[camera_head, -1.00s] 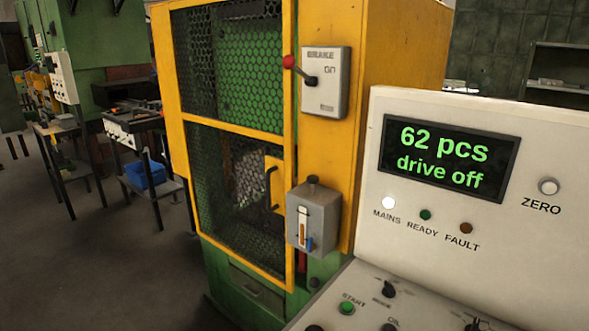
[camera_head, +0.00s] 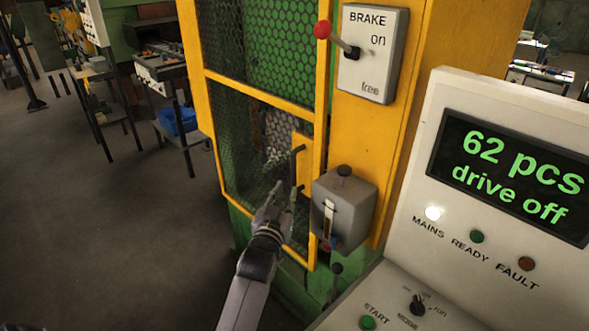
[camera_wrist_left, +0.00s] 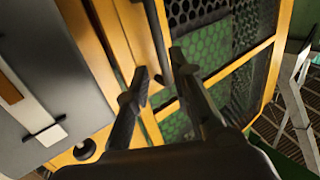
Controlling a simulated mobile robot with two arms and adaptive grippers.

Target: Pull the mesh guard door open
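The mesh guard door (camera_head: 262,97) has a yellow frame with dark mesh and appears shut in the yellow and green machine. Its dark vertical bar handle (camera_head: 296,166) sits on a yellow plate at the door's right side. My left gripper (camera_head: 282,188) is just below and in front of the handle. In the left wrist view the left gripper (camera_wrist_left: 161,68) is open, its two fingers apart. The handle (camera_wrist_left: 157,42) runs between and beyond the fingertips there; I cannot tell whether they touch it. The door mesh (camera_wrist_left: 210,50) fills the right of that view. My right gripper is not in view.
A grey box (camera_head: 343,210) with a slot is close right of the handle. Above it is the brake box (camera_head: 372,55) with a red-knobbed lever (camera_head: 322,30) beside "on". A control console (camera_head: 500,180) reads "62 pcs, drive off". Floor (camera_head: 130,240) is free at left.

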